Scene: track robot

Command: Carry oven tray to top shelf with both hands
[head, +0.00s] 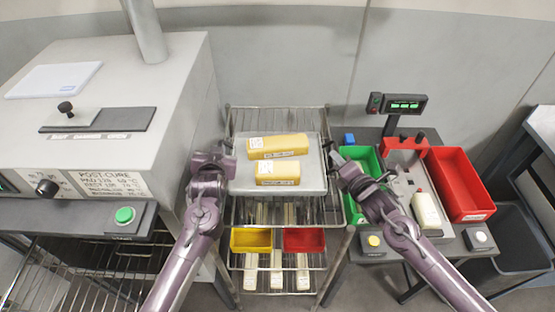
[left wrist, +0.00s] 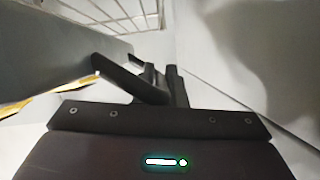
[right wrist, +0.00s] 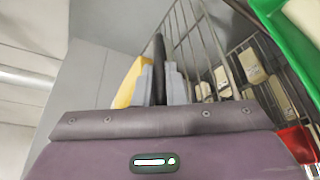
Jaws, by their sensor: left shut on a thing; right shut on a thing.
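The oven tray (head: 313,172) is a flat light-grey tray at the middle of the head view, over the upper part of a wire rack. It looks about level. Two yellow blocks with white labels lie on it, a longer one (head: 290,143) behind a shorter one (head: 290,172). My left gripper (head: 229,162) is shut on the tray's left edge. My right gripper (head: 337,166) is shut on its right edge. The head view does not show clearly whether the tray touches the rack's top shelf (head: 315,118). Both wrist views show the jaws closed at the tray's edge.
The rack's lower shelves hold a yellow bin (head: 251,240), a red bin (head: 303,239) and several pale blocks. A grey oven (head: 125,110) stands close on the left. A bench with a green bin (head: 362,158) and a red bin (head: 459,185) stands close on the right.

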